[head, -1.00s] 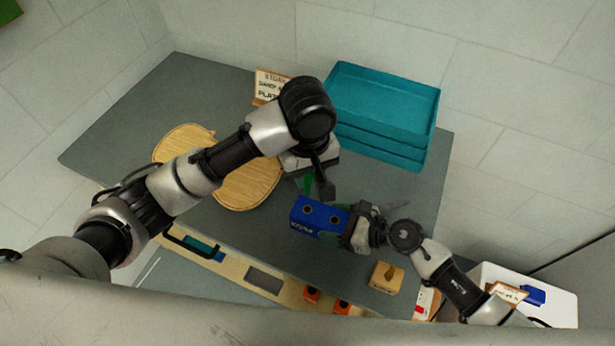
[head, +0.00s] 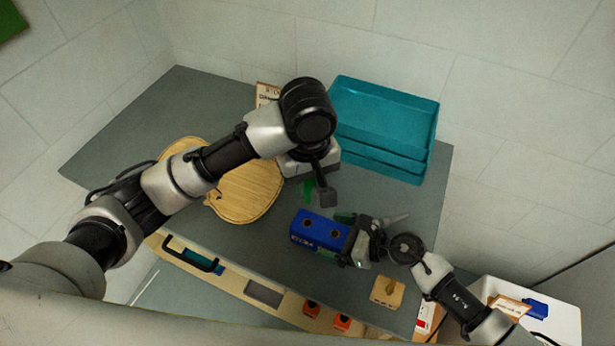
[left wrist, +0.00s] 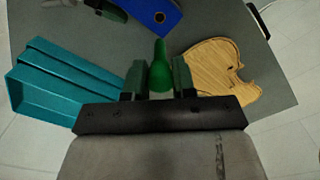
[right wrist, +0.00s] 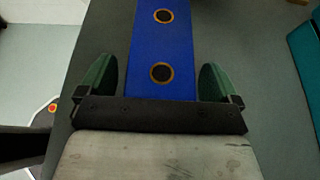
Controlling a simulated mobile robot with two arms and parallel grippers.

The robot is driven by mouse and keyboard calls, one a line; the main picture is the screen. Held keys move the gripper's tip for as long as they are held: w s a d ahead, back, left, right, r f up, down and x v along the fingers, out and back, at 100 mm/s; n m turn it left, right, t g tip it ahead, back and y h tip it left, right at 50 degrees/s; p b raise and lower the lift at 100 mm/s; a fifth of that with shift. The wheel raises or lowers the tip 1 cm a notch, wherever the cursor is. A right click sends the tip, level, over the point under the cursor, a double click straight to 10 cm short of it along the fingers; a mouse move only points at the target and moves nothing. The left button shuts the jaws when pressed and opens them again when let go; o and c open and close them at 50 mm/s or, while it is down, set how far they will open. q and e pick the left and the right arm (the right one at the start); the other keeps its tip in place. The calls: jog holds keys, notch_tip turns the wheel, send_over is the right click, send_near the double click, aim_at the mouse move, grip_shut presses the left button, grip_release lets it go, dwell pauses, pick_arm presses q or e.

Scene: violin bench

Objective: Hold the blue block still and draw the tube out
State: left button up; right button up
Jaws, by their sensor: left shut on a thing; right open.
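The blue block (head: 318,229) lies on the grey bench and has two dark round holes in its top face, also seen in the right wrist view (right wrist: 161,40). My right gripper (head: 337,236) is open, its green fingers either side of the block's right end, with gaps showing in the right wrist view. My left gripper (left wrist: 158,80) is shut on the green tube (left wrist: 160,68), clear of the block. In the head view the left arm partly hides the tube (head: 309,189), which is up and left of the block.
Stacked teal trays (head: 385,110) stand at the back right. A wooden board (head: 245,195) lies left of my left gripper. A small wooden block (head: 387,291) sits near the front right edge. A sign (head: 267,94) stands behind my left wrist.

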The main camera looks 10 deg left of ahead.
jog(key=shift+d, duration=0.1)
jog(key=v, duration=1.2)
jog(key=shift+s+f, duration=0.1)
